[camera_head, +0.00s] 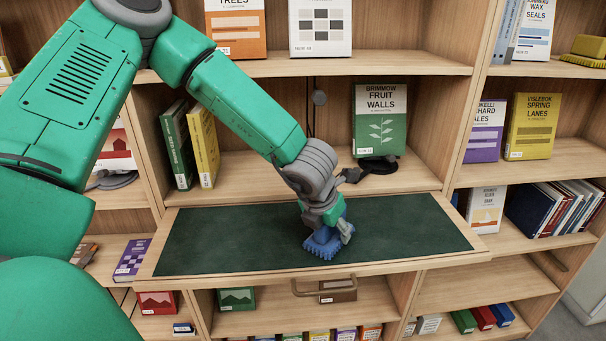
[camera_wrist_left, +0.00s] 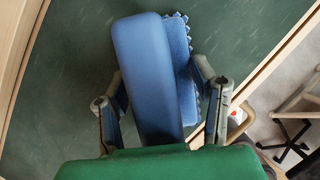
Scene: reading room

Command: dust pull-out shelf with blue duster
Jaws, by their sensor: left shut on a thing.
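The pull-out shelf (camera_head: 220,240) stands out from the bookcase, with a dark green top in a pale wooden frame. Its green surface also fills much of the left wrist view (camera_wrist_left: 60,90). My left gripper (camera_head: 330,225) is over the shelf, right of its middle, shut on the blue duster (camera_head: 322,243). The duster's blue handle lies between the two fingers in the left wrist view (camera_wrist_left: 148,80), with its scalloped pad beyond. The duster is down at the green surface near the front edge; whether it touches is hard to tell. My right gripper is not in view.
A green "Fruit Walls" book (camera_head: 380,120) stands on a dark stand behind the shelf. Green and yellow books (camera_head: 203,145) stand at the back left. A handle (camera_head: 325,288) is below the shelf's front edge. The shelf's left and right parts are clear.

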